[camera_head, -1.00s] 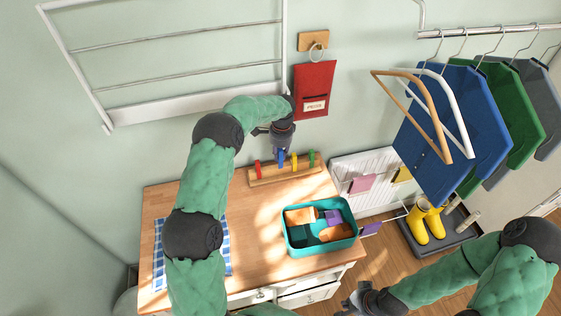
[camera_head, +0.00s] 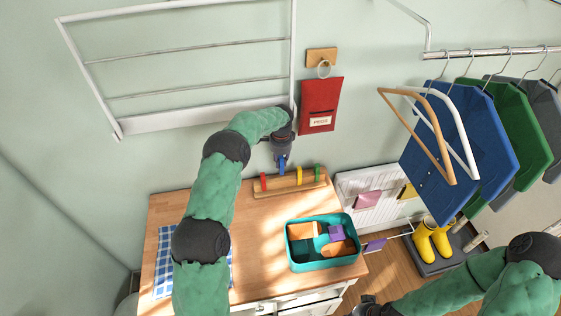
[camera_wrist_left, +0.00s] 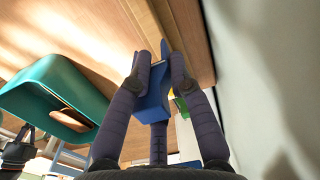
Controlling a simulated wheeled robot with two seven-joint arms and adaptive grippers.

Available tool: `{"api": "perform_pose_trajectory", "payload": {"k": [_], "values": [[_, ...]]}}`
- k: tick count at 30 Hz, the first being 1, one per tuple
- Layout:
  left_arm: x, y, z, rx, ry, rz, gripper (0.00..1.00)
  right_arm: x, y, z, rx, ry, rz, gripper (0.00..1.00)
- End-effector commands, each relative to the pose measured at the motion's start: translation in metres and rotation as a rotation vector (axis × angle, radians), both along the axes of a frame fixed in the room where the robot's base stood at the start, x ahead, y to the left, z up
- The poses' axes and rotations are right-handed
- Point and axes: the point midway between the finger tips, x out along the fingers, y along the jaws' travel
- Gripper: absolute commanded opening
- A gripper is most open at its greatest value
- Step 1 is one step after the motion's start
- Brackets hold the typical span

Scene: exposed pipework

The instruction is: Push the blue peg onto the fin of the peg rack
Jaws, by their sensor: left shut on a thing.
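The peg rack (camera_head: 275,192) is a wooden bar at the back of the wooden table. It carries a red peg (camera_head: 263,182), a yellow peg (camera_head: 299,176) and a green peg (camera_head: 317,172). My left gripper (camera_head: 282,160) points down over the rack, between the red and yellow pegs. It is shut on the blue peg (camera_head: 282,169). In the left wrist view the blue peg (camera_wrist_left: 152,104) sits between both fingers. The fin under it is hidden, and I cannot tell whether they touch. My right gripper (camera_head: 368,309) is partly cut off at the bottom edge.
A teal bin (camera_head: 323,265) with orange and purple blocks stands front right on the table. A checked cloth (camera_head: 163,262) lies at left. A red wall pouch (camera_head: 321,104) and a white drying rack (camera_head: 175,118) hang behind. Clothes hangers are at right.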

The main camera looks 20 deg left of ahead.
Motion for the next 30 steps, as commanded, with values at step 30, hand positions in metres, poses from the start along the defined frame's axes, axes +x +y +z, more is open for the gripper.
{"api": "perform_pose_trajectory", "payload": {"k": [30], "values": [[0.0, 0.0, -0.056, -0.001, -0.002, -0.001, 0.01, 0.0, 0.0, -0.036, 0.0, 0.0, 0.0, 0.0]]}}
